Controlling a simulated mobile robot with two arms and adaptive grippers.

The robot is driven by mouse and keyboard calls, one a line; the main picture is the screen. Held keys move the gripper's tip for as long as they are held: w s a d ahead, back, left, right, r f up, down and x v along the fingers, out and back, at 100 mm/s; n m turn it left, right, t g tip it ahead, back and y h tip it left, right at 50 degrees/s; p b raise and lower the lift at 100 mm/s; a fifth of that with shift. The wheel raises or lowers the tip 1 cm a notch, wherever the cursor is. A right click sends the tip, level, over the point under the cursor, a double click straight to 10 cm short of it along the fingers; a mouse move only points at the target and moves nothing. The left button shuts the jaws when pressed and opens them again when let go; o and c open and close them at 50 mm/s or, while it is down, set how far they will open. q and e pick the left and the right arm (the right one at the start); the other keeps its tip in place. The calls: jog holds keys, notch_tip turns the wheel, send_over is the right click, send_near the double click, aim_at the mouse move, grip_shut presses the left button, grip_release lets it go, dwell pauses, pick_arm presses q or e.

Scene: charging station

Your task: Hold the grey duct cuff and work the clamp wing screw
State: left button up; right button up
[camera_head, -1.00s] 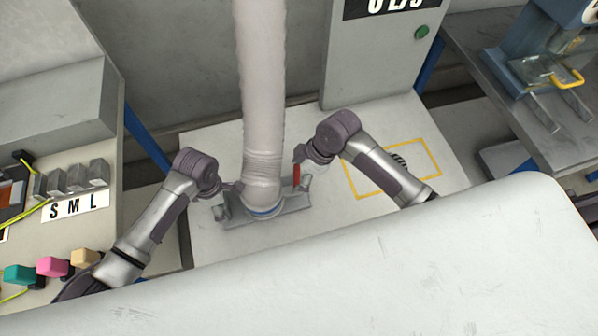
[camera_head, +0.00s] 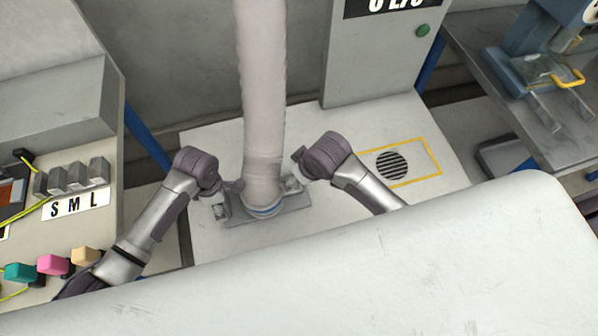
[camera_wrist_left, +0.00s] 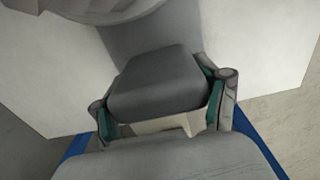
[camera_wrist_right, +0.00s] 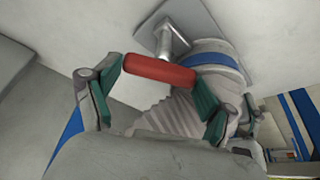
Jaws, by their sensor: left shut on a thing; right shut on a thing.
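A pale ribbed duct (camera_head: 262,120) stands in a grey base plate (camera_head: 293,203), with a blue band (camera_head: 265,210) near its foot. My left gripper (camera_head: 234,187) is at the duct's left side. In the left wrist view it is shut on a dark grey block (camera_wrist_left: 155,85), apparently the cuff's grip. My right gripper (camera_head: 297,158) is at the duct's right side. In the right wrist view it is shut on the red bar of the wing screw (camera_wrist_right: 160,69), which lies across between the green pads. A metal stem (camera_wrist_right: 166,42) runs from the bar toward the plate. The bar is hidden in the head view.
A round striped vent (camera_head: 391,165) lies inside a yellow outline on the right of the floor panel. A grey cabinet (camera_head: 375,60) stands behind it. A left bench holds grey blocks (camera_head: 75,177) and coloured knobs (camera_head: 54,265). A pale surface fills the front.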

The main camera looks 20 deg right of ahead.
pick_arm(q)
jog(key=shift+s+a+f, duration=0.1)
jog(key=shift+s+f, duration=0.1)
jog(key=shift+f, duration=0.1)
pick_arm(e)
jog(key=shift+s+f+m, duration=0.1)
jog(key=shift+f+m, duration=0.05)
jog(key=shift+m, duration=0.25)
jog(key=o, duration=1)
pick_arm(q)
jog(key=o, duration=1.4)
jog(key=shift+w, duration=0.1)
jog(key=shift+w+r, duration=0.1)
pick_arm(e)
jog(key=v, duration=1.2)
jog(key=shift+a, duration=0.2)
